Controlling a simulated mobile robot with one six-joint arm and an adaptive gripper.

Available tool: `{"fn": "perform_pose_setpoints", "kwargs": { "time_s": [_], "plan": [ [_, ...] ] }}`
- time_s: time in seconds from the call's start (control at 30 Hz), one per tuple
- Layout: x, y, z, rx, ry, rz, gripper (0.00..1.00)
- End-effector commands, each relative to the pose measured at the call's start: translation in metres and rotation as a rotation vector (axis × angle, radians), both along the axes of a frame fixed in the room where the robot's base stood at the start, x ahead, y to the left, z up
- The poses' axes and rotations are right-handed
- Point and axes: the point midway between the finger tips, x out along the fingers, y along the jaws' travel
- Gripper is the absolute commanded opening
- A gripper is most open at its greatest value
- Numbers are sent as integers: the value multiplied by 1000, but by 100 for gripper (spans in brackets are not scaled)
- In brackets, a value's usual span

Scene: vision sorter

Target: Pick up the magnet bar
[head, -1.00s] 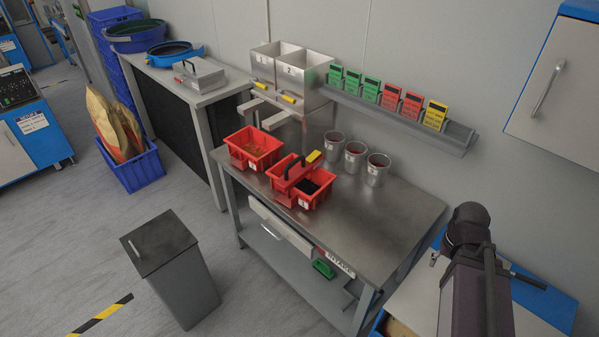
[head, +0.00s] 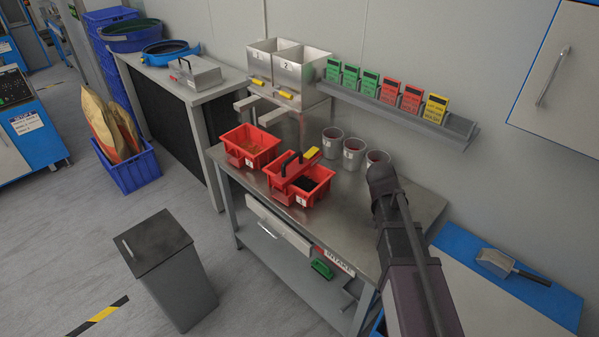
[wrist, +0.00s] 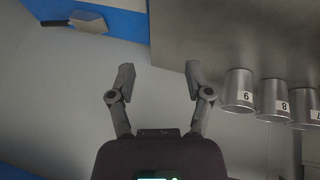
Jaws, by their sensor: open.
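My arm reaches over the table's right end in the head view, well right of the bar. My fingers cannot be made out there. The bar is not in the wrist view.
Three metal cups (head: 353,153) stand behind the bins; they also show right of my fingers in the wrist view (wrist: 238,90). A second red bin (head: 250,146) is at left. A sign rail (head: 400,105) runs along the wall. A scoop (head: 497,263) lies on the blue-edged bench.

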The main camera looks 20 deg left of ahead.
Motion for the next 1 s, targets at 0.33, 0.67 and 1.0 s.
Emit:
{"fn": "perform_pose_setpoints", "kwargs": {
  "time_s": [0.33, 0.67, 1.0],
  "plan": [
    [49, 129, 4, -44, -300, -34, 65],
    [61, 271, 18, 22, -603, -23, 65],
    [41, 395, 35, 152, -832, 16, 65]
  ]
}}
